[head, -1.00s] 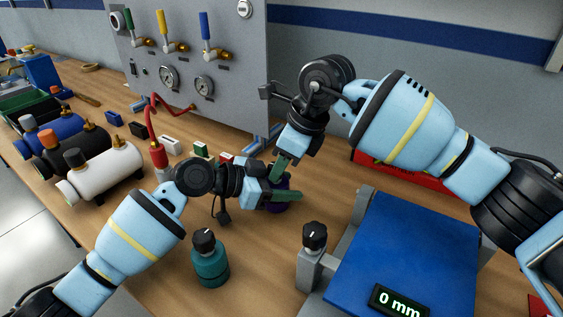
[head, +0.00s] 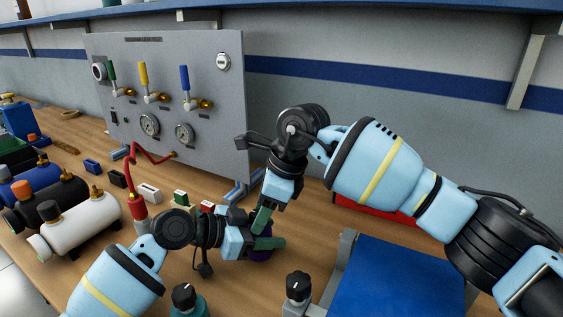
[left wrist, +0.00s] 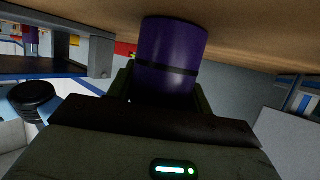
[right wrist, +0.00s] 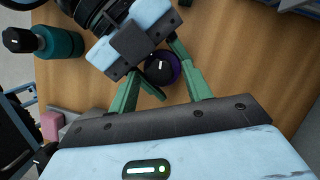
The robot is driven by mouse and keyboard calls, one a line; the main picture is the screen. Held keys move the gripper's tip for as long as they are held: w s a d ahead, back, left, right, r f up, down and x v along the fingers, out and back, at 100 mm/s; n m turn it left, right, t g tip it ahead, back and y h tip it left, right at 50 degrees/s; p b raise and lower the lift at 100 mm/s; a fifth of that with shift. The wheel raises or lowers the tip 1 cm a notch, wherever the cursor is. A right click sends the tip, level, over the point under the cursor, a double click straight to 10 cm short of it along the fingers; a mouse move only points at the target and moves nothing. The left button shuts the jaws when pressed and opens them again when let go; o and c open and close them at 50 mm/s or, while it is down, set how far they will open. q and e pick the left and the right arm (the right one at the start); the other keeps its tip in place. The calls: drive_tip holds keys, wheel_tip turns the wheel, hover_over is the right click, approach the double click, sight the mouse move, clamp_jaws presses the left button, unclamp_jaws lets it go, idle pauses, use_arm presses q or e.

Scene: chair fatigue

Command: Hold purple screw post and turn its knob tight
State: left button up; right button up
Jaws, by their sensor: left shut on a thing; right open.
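The purple screw post (head: 262,256) stands on the bench, mostly hidden behind my grippers in the head view. My left gripper (head: 267,245) is shut on it from the side; the purple body (left wrist: 172,55) fills the middle of the left wrist view between the fingers. Its black knob with a white mark (right wrist: 159,68) shows from above in the right wrist view. My right gripper (head: 262,224) is open, pointing down over the post, with its fingers to either side of the knob in the right wrist view. I cannot tell whether they touch it.
A teal post with a black knob (head: 187,299) stands close in front. A grey fixture with a knob (head: 298,287) and a blue plate (head: 395,280) is to the right. A grey gauge panel (head: 180,110) stands behind, and several cylinders (head: 78,227) lie left.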

drive_tip(key=shift+w+n+g, duration=0.15)
drive_tip(key=shift+n+g, duration=0.25)
drive_tip(key=shift+n, duration=0.8)
drive_tip(key=v, duration=1.2)
drive_tip(key=a+f+m, duration=0.1)
drive_tip(key=f, duration=0.2)
drive_tip(key=a+f+m+t, duration=0.1)
drive_tip(key=a+f, duration=0.1)
drive_tip(key=f, duration=0.2)
drive_tip(key=a+f+m, duration=0.1)
drive_tip(key=f+m, duration=0.1)
drive_tip(key=f, duration=0.2)
drive_tip(key=shift+s+a+t, duration=0.25)
drive_tip(key=shift+s+t, duration=0.05)
drive_tip(key=n, duration=0.1)
drive_tip(key=n+g, duration=0.1)
drive_tip(key=shift+w+f+n, duration=0.15)
drive_tip(key=shift+f+n, duration=0.1)
drive_tip(key=shift+n, duration=0.05)
drive_tip(key=n, duration=0.1)
drive_tip(key=n+g, duration=0.1)
drive_tip(key=n, duration=0.1)
drive_tip(key=shift+w+r+n+g, duration=0.2)
drive_tip(key=shift+n+g, duration=0.1)
drive_tip(key=s+v, duration=0.1)
drive_tip(key=v, duration=1.1)
drive_tip(key=shift+w, duration=0.4)
